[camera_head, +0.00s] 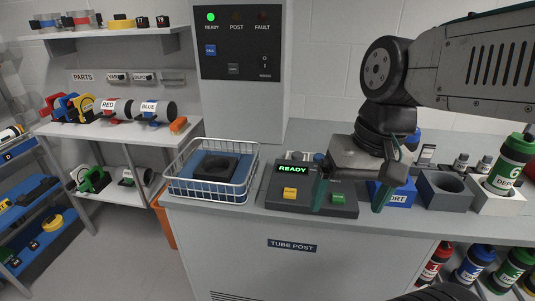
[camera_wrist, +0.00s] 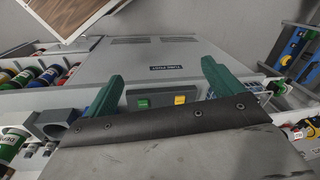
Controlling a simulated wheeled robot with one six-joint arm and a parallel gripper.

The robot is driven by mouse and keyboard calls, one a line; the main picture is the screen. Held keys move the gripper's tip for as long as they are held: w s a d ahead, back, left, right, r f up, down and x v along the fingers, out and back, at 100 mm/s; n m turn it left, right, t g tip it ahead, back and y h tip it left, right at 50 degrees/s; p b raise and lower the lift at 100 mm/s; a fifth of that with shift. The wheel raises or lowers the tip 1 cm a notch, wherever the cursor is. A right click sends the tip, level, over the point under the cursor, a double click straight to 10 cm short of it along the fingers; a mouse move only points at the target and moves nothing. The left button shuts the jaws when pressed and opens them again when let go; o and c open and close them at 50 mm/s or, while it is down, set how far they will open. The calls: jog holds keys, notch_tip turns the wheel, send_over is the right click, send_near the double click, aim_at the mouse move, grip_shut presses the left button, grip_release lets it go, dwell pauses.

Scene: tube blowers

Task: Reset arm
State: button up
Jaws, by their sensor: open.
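My gripper (camera_head: 349,190) is open and empty. It hangs in front of the control box (camera_head: 312,195), whose display reads READY and which has a yellow button and a green button. In the wrist view, my gripper's (camera_wrist: 162,85) two green fingers stand apart, with the green button (camera_wrist: 143,103) and yellow button (camera_wrist: 180,100) showing between them. My arm comes in from the upper right of the head view.
A wire basket (camera_head: 210,172) with a dark holder stands left of the control box. Grey holder blocks (camera_head: 445,190) and a green canister (camera_head: 511,165) stand to the right. A tall panel (camera_head: 242,45) with a lit green light rises behind. Shelves (camera_head: 110,135) with canisters stand left.

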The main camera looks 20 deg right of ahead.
jog(key=s+n, duration=0.1)
jog(key=n+h, duration=0.1)
jog(key=n, duration=0.1)
jog(key=shift+s+a+f+n+t, duration=0.2)
jog(key=shift+s+n+t, duration=0.1)
jog(key=shift+s, duration=0.1)
jog(key=shift+c, duration=0.3)
dwell(0.7)
